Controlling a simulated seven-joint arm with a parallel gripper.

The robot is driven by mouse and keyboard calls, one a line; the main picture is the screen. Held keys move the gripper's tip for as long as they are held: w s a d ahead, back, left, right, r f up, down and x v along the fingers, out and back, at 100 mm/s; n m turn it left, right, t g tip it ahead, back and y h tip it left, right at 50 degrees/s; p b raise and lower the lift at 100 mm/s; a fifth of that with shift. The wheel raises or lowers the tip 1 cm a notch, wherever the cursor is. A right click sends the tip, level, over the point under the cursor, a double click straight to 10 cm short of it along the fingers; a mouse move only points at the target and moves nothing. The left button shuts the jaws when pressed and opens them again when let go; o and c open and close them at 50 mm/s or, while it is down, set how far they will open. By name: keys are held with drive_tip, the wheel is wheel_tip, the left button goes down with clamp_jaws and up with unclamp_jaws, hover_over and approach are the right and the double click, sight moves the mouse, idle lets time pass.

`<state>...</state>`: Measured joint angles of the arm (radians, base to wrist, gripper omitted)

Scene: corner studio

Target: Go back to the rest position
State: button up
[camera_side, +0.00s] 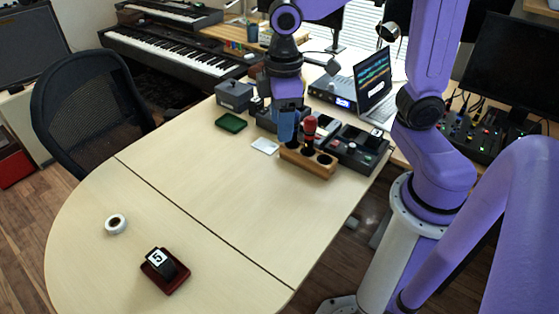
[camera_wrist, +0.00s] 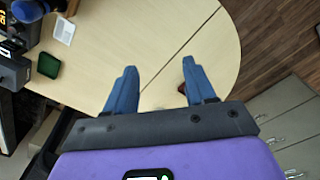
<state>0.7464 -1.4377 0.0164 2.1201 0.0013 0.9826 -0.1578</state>
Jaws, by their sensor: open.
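My gripper (camera_side: 285,132) has blue fingers and points down at the far part of the table, by a wooden block (camera_side: 307,163) with round holes. A red-topped tool (camera_side: 310,128) stands upright in the block, close to the right of the fingers. In the side view I cannot tell whether the fingers touch the block.
A green tray (camera_side: 231,123), a white card (camera_side: 264,146), a grey box (camera_side: 234,94) and a black device (camera_side: 355,148) lie near my gripper. A laptop (camera_side: 374,88) stands behind. A dark red tray (camera_side: 165,282) with a numbered block and a white roll (camera_side: 116,224) are at the near end. Mid-table is clear.

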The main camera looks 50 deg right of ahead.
drive_tip(key=s+d+f+n, duration=0.2)
drive_tip(key=s+d, duration=0.1)
drive_tip(key=s, duration=1.2)
drive_tip(key=shift+d+n, duration=0.15)
drive_tip(key=shift+n, duration=0.25)
drive_tip(key=shift+w, duration=0.1)
